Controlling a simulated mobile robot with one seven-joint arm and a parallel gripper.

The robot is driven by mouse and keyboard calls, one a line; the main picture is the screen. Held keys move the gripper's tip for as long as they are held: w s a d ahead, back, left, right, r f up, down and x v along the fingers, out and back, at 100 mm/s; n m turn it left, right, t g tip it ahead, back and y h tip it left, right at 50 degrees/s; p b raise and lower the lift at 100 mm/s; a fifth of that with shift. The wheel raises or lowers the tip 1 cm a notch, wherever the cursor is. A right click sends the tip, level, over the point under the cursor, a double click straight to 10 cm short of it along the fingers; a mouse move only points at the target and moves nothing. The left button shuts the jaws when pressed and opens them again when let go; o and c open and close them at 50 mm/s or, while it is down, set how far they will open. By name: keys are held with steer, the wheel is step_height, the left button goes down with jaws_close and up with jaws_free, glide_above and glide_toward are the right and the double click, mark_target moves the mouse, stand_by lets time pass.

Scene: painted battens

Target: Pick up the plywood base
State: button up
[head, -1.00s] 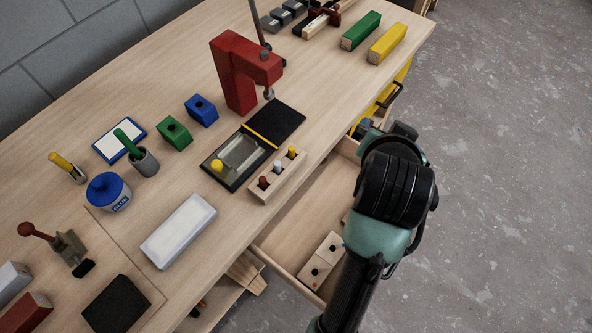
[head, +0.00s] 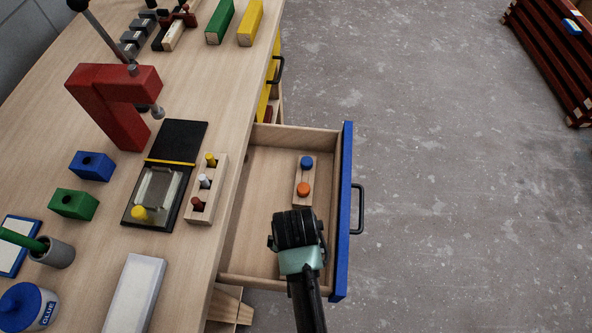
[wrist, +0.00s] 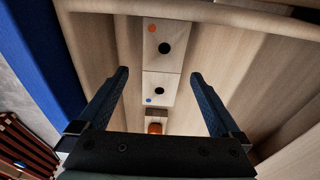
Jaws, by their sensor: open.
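Two light plywood pieces lie end to end in the open drawer (head: 270,170). In the wrist view, one (wrist: 164,45) has a black round mark and an orange dot. The other (wrist: 159,89) has a black round mark and a blue dot. I cannot tell which is the plywood base. My arm hides both in the head view. My gripper (wrist: 160,76) is open and empty above them, its fingers on either side in the picture. My wrist also shows over the drawer in the head view, its fingertips hidden there.
A small block with blue and orange pegs (head: 304,181) lies farther back in the drawer. The drawer's blue front (head: 343,210) with a black handle stands right. The bench holds a red clamp stand (head: 118,105) and a peg rack (head: 207,190). Open floor lies right.

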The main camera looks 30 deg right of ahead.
steer(key=f, duration=0.1)
steer(key=w+f, duration=0.1)
steer(key=f, duration=0.3)
steer(key=shift+w+d+b, duration=0.2)
steer(key=shift+d+b, duration=0.05)
steer(key=shift+b, duration=0.15)
steer(key=c, duration=1.3)
